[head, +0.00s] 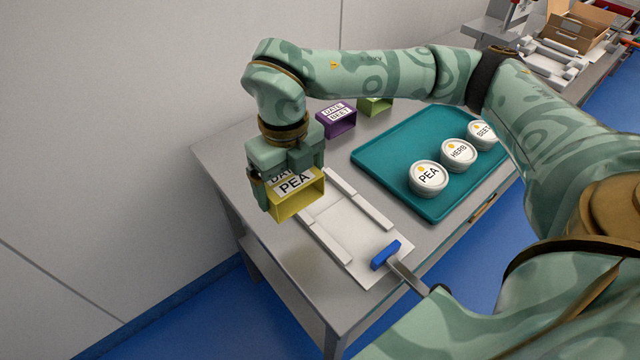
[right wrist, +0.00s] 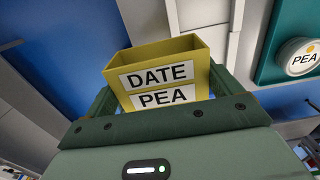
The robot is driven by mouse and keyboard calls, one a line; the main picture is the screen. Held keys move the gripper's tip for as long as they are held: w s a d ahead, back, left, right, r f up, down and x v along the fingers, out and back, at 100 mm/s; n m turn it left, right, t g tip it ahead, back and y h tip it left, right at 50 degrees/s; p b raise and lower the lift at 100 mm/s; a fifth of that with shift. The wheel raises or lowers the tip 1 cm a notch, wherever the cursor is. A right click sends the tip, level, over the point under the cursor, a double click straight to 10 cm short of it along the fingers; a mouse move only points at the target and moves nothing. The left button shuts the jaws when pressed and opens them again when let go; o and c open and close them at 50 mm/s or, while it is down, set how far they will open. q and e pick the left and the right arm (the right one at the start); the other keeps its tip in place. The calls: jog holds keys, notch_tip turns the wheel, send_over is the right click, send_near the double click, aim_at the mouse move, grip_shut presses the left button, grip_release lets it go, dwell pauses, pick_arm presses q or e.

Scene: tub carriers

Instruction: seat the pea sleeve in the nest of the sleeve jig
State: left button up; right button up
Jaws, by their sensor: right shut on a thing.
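The pea sleeve (head: 296,203) is a yellow, open-ended box with a white label reading DATE and PEA. My right gripper (head: 287,172) is shut on it and holds it from above at the far left end of the sleeve jig. In the right wrist view the sleeve (right wrist: 190,48) sits between the fingers of my right gripper (right wrist: 165,95). The sleeve jig (head: 352,238) is a white plate with raised side rails and a blue block (head: 385,254) at its near end. The sleeve hides the jig's far end; I cannot tell whether they touch. My left gripper is not in view.
A teal tray (head: 385,160) to the right of the jig holds white tubs labelled PEA (head: 428,178), HERB (head: 459,153) and BEET (head: 482,132). A purple sleeve (head: 337,121) and a green sleeve (head: 376,106) stand at the back of the grey table (head: 228,172). A wall is close on the left.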

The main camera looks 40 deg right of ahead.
jog(key=w+d+f, duration=0.1)
jog(key=d+f, duration=0.1)
jog(key=w+d+f+b, duration=0.1)
jog(key=d+f, duration=0.1)
jog(key=d, duration=0.1)
jog(key=w+d+f+b, duration=0.1)
jog(key=w+d+f, duration=0.1)
jog(key=d+f, duration=0.1)
jog(key=shift+w+d+f, duration=0.2)
jog(key=shift+d+f, duration=0.15)
jog(key=shift+f, duration=0.05)
jog(key=f, duration=0.1)
jog(key=f+b, duration=0.2)
jog(key=shift+w+d+f, duration=0.15)
jog(key=shift+d+f, duration=0.1)
jog(key=shift+f, duration=0.1)
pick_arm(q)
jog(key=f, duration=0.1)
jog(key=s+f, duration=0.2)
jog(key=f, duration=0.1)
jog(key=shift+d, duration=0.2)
pick_arm(e)
jog(key=shift+r, duration=0.1)
